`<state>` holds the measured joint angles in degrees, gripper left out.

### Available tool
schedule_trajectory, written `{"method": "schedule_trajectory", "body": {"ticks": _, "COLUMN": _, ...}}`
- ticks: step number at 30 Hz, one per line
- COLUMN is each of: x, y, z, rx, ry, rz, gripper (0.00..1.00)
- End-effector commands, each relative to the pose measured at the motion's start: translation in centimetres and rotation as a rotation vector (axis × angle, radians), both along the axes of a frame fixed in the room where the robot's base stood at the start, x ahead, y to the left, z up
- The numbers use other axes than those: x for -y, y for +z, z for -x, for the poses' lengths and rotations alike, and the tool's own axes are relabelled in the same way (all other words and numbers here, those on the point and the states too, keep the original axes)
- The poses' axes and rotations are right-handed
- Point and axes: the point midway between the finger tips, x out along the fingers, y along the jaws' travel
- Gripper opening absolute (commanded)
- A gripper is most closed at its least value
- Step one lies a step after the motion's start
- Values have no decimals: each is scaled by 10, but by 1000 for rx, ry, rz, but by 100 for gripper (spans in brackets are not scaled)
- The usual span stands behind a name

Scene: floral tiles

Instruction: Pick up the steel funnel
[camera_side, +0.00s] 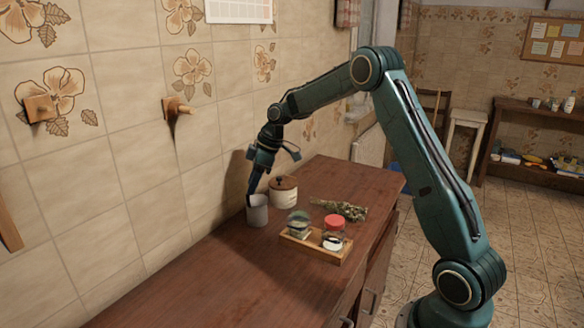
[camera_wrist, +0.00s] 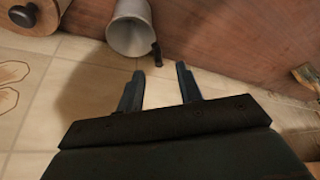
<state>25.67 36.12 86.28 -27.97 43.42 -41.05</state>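I cannot make out a clear funnel in either view. A grey, tapered cup-like vessel (camera_side: 258,212) stands on the wooden counter near the tiled wall; it may be a mug or the funnel. In the wrist view the same vessel (camera_wrist: 130,30) shows at top centre with its open mouth visible, and a small dark piece (camera_wrist: 157,54) lies at its right edge. My gripper (camera_side: 251,196) is by the vessel's rim, pointing down. In the wrist view my gripper (camera_wrist: 161,69) has its two fingers apart with nothing between them. Contact with the vessel cannot be told.
A cream pot with a wooden lid (camera_side: 284,192) stands just behind the vessel. A wooden tray (camera_side: 312,249) holds a red-lidded jar (camera_side: 334,224) and another jar (camera_side: 298,222). A dried herb bundle (camera_side: 340,208) lies behind. The counter's near left part (camera_side: 190,285) is clear.

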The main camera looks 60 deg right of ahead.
Motion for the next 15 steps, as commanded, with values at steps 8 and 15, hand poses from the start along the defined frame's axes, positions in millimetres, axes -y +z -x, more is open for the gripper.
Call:
{"method": "schedule_trajectory", "body": {"ticks": 8, "x": -1, "y": -4, "z": -1, "rx": 0, "ry": 1, "rz": 0, "gripper": 36}}
{"method": "schedule_trajectory", "body": {"ticks": 15, "x": -6, "y": -26, "z": -9, "rx": -1, "ry": 3, "rz": -1, "gripper": 36}}
